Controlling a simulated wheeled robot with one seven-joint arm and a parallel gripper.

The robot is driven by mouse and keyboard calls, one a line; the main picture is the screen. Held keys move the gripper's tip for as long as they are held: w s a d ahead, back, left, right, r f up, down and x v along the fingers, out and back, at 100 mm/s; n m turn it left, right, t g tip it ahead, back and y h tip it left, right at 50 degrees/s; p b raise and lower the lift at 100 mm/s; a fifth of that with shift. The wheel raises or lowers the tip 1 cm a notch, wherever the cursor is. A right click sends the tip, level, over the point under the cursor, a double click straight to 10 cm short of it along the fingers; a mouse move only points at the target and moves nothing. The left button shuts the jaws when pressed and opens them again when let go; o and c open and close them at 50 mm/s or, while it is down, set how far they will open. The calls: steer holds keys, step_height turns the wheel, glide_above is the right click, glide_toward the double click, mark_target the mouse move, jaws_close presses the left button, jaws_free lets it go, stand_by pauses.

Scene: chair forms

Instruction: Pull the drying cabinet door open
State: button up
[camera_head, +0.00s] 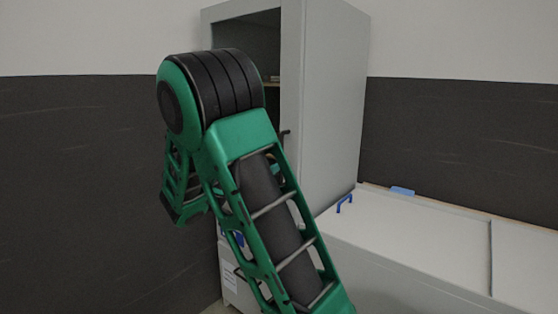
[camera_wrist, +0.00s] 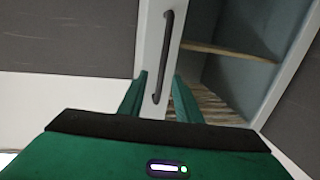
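The drying cabinet (camera_head: 332,100) is a tall grey box in the head view, with a dark front (camera_head: 245,38) and shelf showing inside. In the wrist view a pale upright door strip (camera_wrist: 152,45) carries a long dark bar handle (camera_wrist: 167,45). A small dark part of the handle (camera_head: 285,133) shows beside my arm in the head view. My gripper (camera_wrist: 161,75) is open, its two green fingers apart, with the lower end of the handle between them in the picture. I cannot tell whether either finger touches it.
A long pale counter (camera_head: 410,245) stands to the right of the cabinet, with a small blue handle (camera_head: 344,202) and a blue piece (camera_head: 402,191) on it. Wooden shelves (camera_wrist: 230,52) show inside the cabinet. A dark wall panel (camera_head: 80,190) fills the left.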

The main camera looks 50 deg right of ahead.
steer(key=x, duration=1)
steer(key=shift+w+d+r, duration=0.25)
steer(key=shift+w+r, duration=0.2)
jaws_close()
